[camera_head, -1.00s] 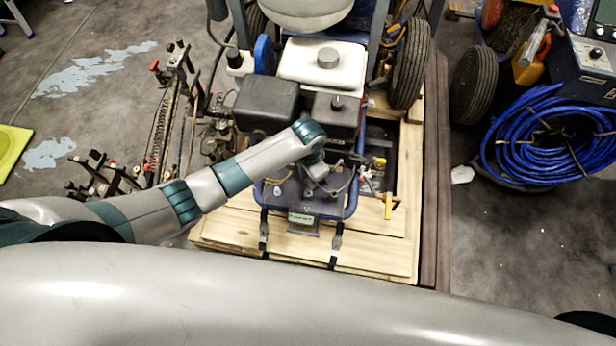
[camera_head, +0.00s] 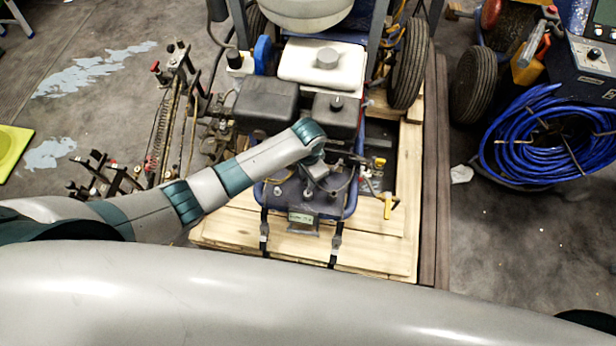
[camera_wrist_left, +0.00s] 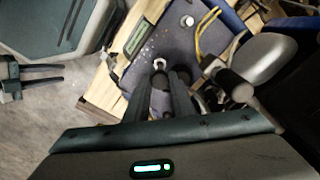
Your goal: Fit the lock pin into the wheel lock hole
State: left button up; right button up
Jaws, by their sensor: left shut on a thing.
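My left gripper (camera_head: 318,174) is over the blue front deck (camera_head: 296,203) of the line striper. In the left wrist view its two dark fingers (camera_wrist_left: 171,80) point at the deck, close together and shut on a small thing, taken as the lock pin. The fingers mostly hide it. A small pale ring shows just beyond the fingertips; I cannot tell whether it belongs to the pin or the deck. I cannot make out the wheel lock hole. My right gripper (camera_wrist_left: 60,75) shows at the left of the left wrist view, two fingers apart and empty.
The striper's engine (camera_head: 266,103) and white tank (camera_head: 322,64) stand behind the gripper. Hoses and a yellow-handled valve (camera_head: 388,204) lie to its right. The wooden pallet (camera_head: 385,252) has straps at its front. A blue hose coil (camera_head: 550,140) lies right.

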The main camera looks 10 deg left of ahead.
pick_arm(q)
jog(key=shift+f, duration=0.15)
dwell(0.4)
jog(key=shift+f+b, duration=0.9)
jog(key=shift+f, duration=1.3)
dwell(1.2)
dwell(0.5)
jog(key=shift+f+b, duration=0.35)
jog(key=shift+f, duration=0.4)
jog(key=o, duration=1.4)
